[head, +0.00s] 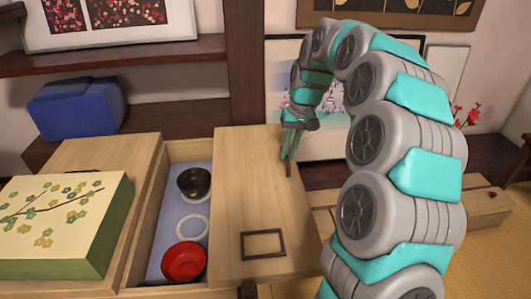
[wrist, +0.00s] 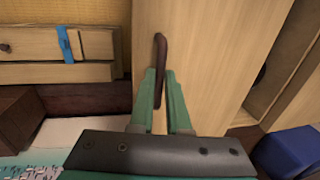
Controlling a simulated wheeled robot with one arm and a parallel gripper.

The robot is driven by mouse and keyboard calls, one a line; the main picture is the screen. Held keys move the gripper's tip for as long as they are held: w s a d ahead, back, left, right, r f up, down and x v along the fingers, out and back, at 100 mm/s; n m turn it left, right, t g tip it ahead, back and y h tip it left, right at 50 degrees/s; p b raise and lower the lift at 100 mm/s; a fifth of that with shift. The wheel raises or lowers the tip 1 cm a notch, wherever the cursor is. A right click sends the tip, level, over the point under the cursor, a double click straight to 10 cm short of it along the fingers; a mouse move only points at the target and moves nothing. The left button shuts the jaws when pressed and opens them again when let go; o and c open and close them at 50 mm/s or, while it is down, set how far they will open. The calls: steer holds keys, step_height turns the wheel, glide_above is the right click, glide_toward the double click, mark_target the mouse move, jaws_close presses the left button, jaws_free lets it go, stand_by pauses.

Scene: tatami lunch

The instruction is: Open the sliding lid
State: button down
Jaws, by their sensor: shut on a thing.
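The sliding lid (head: 240,185) is a pale wooden panel on a wooden chest. It stands to the right of an open gap in the chest, and its right part overhangs toward the low wooden bench. A dark bar handle (head: 288,169) is on the lid near its far right edge, and it also shows in the wrist view (wrist: 160,42). My gripper (head: 290,148) has its green fingers (wrist: 162,72) shut on this handle. The fingers hide part of the handle. The lid also shows in the wrist view (wrist: 215,50).
In the open compartment (head: 172,238) are a black bowl (head: 194,181), a white ring-shaped dish (head: 195,228) and a red bowl (head: 184,262). A flowered box (head: 60,222) sits on the left. A dark square frame (head: 263,244) is on the lid. A blue bundle (head: 77,108) stands behind.

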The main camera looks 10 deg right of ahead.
steer(key=shift+d, duration=1.05)
steer(key=c, duration=0.9)
jaws_free()
steer(key=shift+s+d+r, duration=0.1)
steer(key=shift+d+r, duration=0.15)
steer(key=shift+r, duration=1)
steer(key=shift+w+d+r, duration=0.1)
steer(key=shift+d+r, duration=0.15)
steer(key=shift+r, duration=1.05)
steer(key=shift+s+d+r, duration=0.1)
steer(key=shift+d+r, duration=0.15)
steer(key=shift+r, duration=1)
